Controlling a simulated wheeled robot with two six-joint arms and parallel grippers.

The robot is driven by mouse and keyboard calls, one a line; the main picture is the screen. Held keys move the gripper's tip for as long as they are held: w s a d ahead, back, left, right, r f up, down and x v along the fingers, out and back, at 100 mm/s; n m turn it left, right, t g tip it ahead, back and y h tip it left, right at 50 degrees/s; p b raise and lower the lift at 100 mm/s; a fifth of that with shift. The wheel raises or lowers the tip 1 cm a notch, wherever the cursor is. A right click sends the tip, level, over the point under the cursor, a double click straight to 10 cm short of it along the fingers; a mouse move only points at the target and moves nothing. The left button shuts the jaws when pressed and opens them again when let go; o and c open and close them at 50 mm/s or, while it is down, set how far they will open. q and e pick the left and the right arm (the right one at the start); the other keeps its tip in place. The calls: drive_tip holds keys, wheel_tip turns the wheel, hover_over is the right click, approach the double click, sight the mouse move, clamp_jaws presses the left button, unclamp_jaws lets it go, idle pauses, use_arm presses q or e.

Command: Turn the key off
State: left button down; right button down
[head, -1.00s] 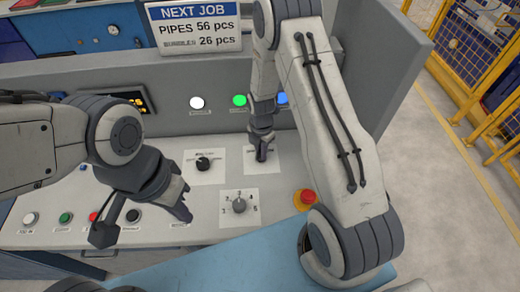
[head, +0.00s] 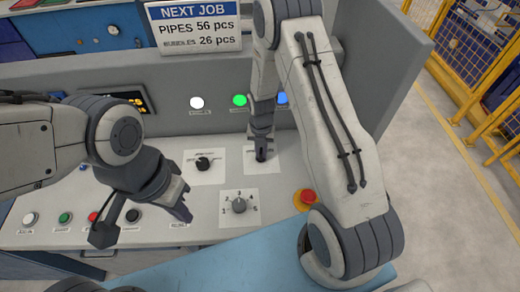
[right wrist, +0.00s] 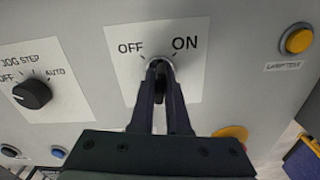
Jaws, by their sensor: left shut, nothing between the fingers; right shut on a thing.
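The key switch (right wrist: 160,63) sits on a white plate marked OFF on the left and ON on the right. My right gripper (right wrist: 161,74) is shut on the key at this switch; its fingers hide most of the key, so I cannot tell which mark it points to. In the head view my right gripper (head: 261,150) reaches down to the switch plate (head: 277,166). My left gripper (head: 184,203) is shut and empty, above the panel's front left part.
A jog step knob (right wrist: 32,94) is left of the key plate. A numbered dial (head: 239,205) is in front of it. A red emergency button (head: 307,196) stands to the right. Several small buttons line the front left. White, green and blue lamps are on the back wall.

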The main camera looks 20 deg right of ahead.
sight(261, 150)
drive_tip(key=n, duration=0.3)
drive_tip(key=c, duration=0.7)
unclamp_jaws()
drive_tip(key=shift+r, duration=0.1)
wheel_tip(261, 150, up, 4)
drive_tip(key=p, duration=0.3)
drive_tip(key=shift+f, duration=0.2)
